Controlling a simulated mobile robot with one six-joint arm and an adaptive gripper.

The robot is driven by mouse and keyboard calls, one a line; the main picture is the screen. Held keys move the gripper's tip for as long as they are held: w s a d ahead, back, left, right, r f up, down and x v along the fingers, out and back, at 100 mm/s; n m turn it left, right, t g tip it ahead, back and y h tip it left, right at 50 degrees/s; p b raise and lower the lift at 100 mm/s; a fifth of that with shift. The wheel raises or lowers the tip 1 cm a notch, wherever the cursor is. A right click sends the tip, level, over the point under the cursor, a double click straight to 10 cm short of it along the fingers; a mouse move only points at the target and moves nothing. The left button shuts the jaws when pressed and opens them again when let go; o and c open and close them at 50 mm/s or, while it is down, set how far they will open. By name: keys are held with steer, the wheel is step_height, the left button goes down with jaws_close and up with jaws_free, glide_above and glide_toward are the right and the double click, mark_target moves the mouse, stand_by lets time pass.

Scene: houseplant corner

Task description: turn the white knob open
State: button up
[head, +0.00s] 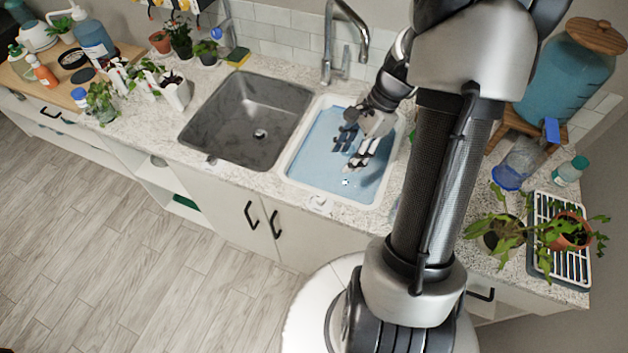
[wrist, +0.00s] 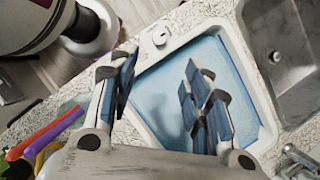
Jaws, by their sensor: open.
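The white knob (wrist: 160,38) stands on the front rim of the white basin (wrist: 182,46), with a small dark mark on it. In the head view the knob (head: 320,203) is small at the basin's front edge, and its setting cannot be told. The basin holds blue water (head: 315,150). My gripper (head: 357,150) is open and empty above the basin, behind the knob and apart from it. In the wrist view my gripper's (wrist: 158,92) two blue-padded fingers are spread wide, and the knob shows beyond their tips, in the gap.
A grey sink (head: 240,120) lies left of the basin, and a faucet (head: 345,40) stands behind. A large blue water dispenser (head: 565,75) stands at the right, with a potted plant (head: 497,232) nearer. Counter ahead of the basin is clear.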

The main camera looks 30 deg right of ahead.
mark_target(321, 198)
steer(key=b+x, duration=0.4)
steer(key=x, duration=1.3)
steer(key=shift+b, duration=0.4)
steer(key=shift+d, duration=0.1)
steer(key=shift+c, duration=0.5)
steer(key=c, duration=1)
